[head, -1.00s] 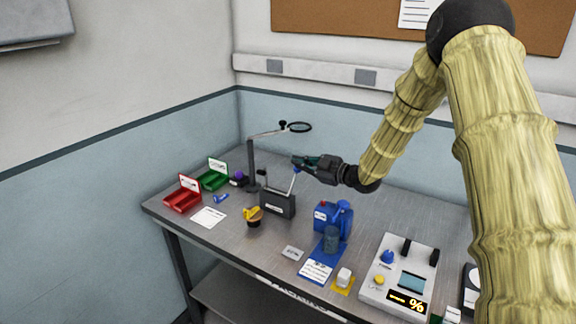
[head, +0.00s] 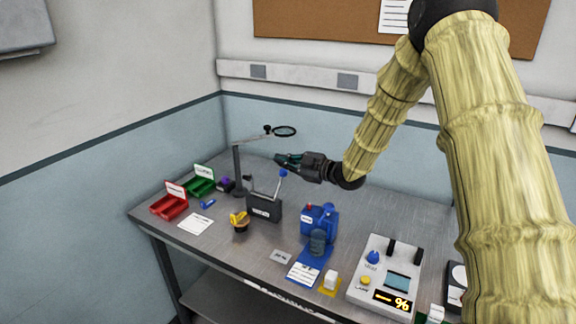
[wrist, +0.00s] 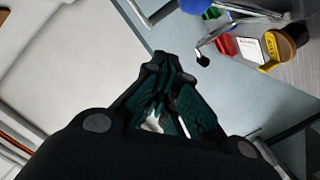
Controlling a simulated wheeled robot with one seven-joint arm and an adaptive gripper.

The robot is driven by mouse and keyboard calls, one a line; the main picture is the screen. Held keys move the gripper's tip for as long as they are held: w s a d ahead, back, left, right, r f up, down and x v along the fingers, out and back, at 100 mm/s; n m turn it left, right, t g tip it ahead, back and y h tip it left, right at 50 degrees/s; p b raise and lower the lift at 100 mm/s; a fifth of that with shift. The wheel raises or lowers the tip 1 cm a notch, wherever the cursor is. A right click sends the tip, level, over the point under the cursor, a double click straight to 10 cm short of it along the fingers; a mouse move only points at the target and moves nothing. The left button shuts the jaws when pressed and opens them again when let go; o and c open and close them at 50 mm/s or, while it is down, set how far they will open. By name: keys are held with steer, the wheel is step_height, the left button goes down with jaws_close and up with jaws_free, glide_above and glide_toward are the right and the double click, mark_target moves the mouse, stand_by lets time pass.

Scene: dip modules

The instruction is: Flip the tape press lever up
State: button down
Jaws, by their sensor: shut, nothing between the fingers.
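The tape press is a dark grey box (head: 264,210) with a white label, standing towards the back of the bench. Its thin metal lever (head: 279,188) rises steeply from the box, tilted a little right, with a blue knob (head: 283,173) on top. A blue round part (wrist: 195,5), likely this knob, is cut by the top edge of the wrist view. My gripper (head: 279,159) is shut and empty, pointing left, just above the knob in the picture. I cannot tell whether they touch. Its closed fingers (wrist: 158,60) fill the middle of the wrist view.
A magnifier on a stand (head: 238,170) rises behind the press. Red (head: 169,207) and green (head: 198,187) bins are at left. A yellow-topped item (head: 239,220) sits in front of the press, and a blue device (head: 319,222) stands to its right.

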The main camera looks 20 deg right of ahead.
steer(key=f+b+v, duration=0.1)
steer(key=b+v, duration=0.2)
steer(key=v, duration=0.7)
steer(key=shift+r, duration=0.4)
steer(key=shift+w+d, duration=0.1)
